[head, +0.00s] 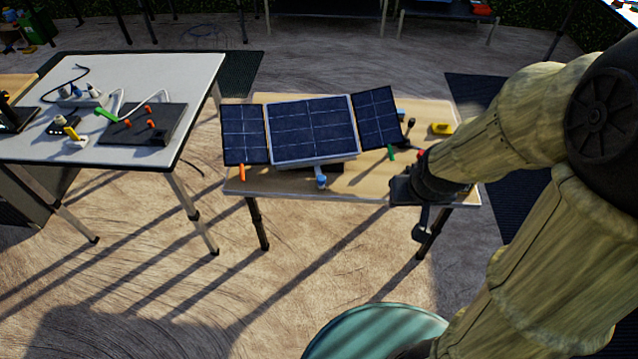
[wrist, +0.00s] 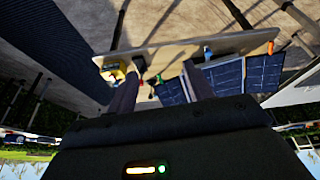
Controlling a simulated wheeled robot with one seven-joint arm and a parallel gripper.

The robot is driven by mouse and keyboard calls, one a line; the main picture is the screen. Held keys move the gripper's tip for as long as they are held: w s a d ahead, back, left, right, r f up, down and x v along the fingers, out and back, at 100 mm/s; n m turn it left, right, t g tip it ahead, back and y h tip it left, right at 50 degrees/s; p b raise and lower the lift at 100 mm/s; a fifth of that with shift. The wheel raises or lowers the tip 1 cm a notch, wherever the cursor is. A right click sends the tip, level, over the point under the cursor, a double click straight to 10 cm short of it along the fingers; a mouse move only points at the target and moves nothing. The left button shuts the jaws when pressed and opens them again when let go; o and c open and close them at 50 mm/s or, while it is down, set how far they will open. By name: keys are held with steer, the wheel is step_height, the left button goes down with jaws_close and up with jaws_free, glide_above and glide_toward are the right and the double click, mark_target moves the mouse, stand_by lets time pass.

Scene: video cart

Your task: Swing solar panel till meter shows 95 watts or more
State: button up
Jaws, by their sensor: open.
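The solar panel (head: 312,130) stands tilted on a light wooden table (head: 350,183), with a dark blue wing on each side. An orange handle (head: 242,173), a blue knob (head: 321,182) and a green handle (head: 391,153) show along its lower edge. A small yellow device (head: 441,128), perhaps the meter, lies at the table's right; no reading is legible. My gripper (wrist: 160,70) is open and empty, its two fingers pointing toward the table. The panel (wrist: 228,76) and yellow device (wrist: 115,72) also show in the wrist view. In the head view my arm hides the table's front right corner.
A white table (head: 140,75) at left carries a dark board (head: 143,125), cables and small tools. A gap of bare floor separates the tables. A teal round surface (head: 375,330) is at the bottom. Dark mats lie behind.

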steer(key=w+a+f+n+t+y+b, duration=0.1)
steer(key=w+a+f+t+y+b, duration=0.2)
steer(key=f+b, duration=0.8)
steer(key=w+a+f+n+t+y+b, duration=0.2)
steer(key=w+a+f+t+y+b, duration=0.1)
steer(key=w+f+b, duration=0.5)
steer(key=w+a+f+n+t+y+b, duration=0.2)
steer(key=w+a+f+t+b, duration=0.3)
steer(key=f+b, duration=0.9)
steer(key=w+a+y+b, duration=0.1)
steer(key=b, duration=0.4)
steer(key=shift+w+a+f+b, duration=0.15)
steer(key=shift+a+f+b, duration=0.15)
steer(key=shift+a+b, duration=0.1)
steer(key=shift+w, duration=0.15)
